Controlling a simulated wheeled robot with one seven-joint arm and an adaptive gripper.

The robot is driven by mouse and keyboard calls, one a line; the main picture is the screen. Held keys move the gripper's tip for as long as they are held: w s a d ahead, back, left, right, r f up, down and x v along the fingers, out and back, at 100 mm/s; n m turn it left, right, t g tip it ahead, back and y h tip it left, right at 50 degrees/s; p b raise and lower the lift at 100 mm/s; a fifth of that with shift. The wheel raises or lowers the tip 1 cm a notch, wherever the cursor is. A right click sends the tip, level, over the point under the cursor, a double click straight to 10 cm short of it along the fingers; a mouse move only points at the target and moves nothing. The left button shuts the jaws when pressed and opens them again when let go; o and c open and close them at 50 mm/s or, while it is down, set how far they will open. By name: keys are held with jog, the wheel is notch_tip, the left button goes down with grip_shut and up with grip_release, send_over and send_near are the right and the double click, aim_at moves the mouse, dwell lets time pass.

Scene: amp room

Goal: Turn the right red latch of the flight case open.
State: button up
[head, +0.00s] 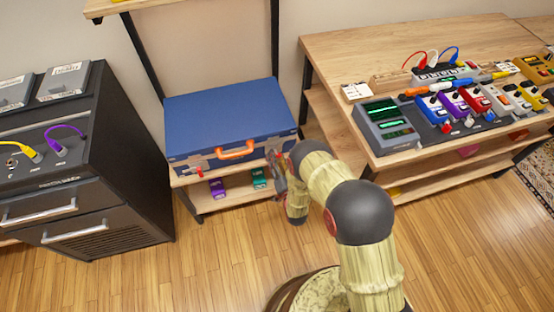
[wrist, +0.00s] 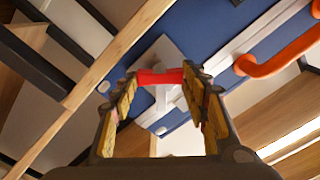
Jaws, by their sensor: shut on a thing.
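The blue flight case (head: 225,108) lies closed on a shelf, its front with an orange handle (head: 234,150) facing me. Its left red latch (head: 197,170) is left of the handle. In the head view my gripper (head: 276,160) is at the right part of the case front and hides the right latch. In the wrist view the right red latch (wrist: 160,77) spans between the fingertips of my gripper (wrist: 161,84), in front of a pale metal plate. My gripper is shut on this latch. The orange handle (wrist: 285,55) is off to the right there. The latch's exact turn angle is hard to tell.
Purple (head: 217,188) and teal (head: 259,178) boxes sit on the shelf below the case. A black cabinet (head: 110,150) stands at left. At right, a wooden table (head: 400,45) carries a pedal board (head: 445,140). The floor in front is clear.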

jog(key=shift+d+f+m+b, duration=0.1)
jog(key=shift+m+b, duration=0.7)
jog(key=shift+m, duration=4.1)
jog(key=o, duration=1.2)
jog(key=shift+c, duration=0.2)
